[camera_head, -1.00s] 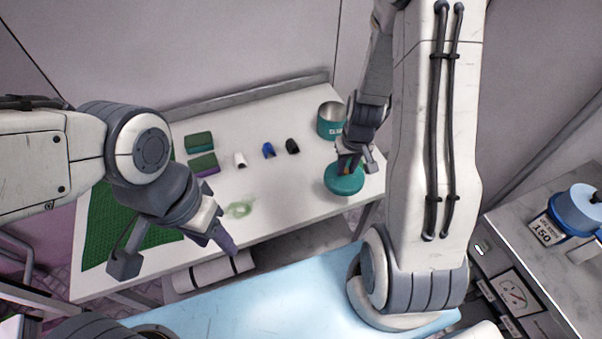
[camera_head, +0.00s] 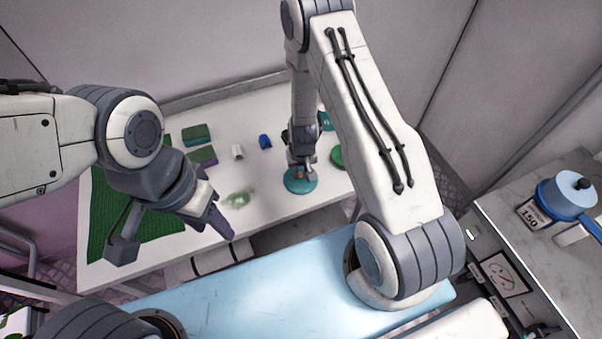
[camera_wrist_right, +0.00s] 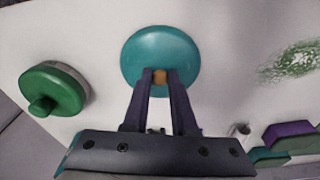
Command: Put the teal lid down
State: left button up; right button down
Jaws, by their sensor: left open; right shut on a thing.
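The teal lid (camera_head: 301,186) is a round disc with a small orange-brown knob, over the white table right of the green smear. In the right wrist view the lid (camera_wrist_right: 160,50) lies beyond my fingers and its knob is between the fingertips. My right gripper (camera_head: 300,172) is shut on the knob from above; it also shows in the right wrist view (camera_wrist_right: 160,78). I cannot tell whether the lid touches the table. My left gripper (camera_head: 222,222) is open and empty, near the table's front edge. The teal pot (camera_head: 326,121) is mostly hidden behind my right arm.
A green lidded container (camera_wrist_right: 55,90) stands beside the teal lid, partly hidden in the head view. Green sponges (camera_head: 196,134), a white piece (camera_head: 237,151) and a blue piece (camera_head: 265,142) sit further left. A green mat (camera_head: 120,220) covers the left end. A green smear (camera_head: 238,198) marks the table.

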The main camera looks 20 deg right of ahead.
jog(key=shift+f, duration=0.15)
jog(key=c, duration=0.7)
grip_release()
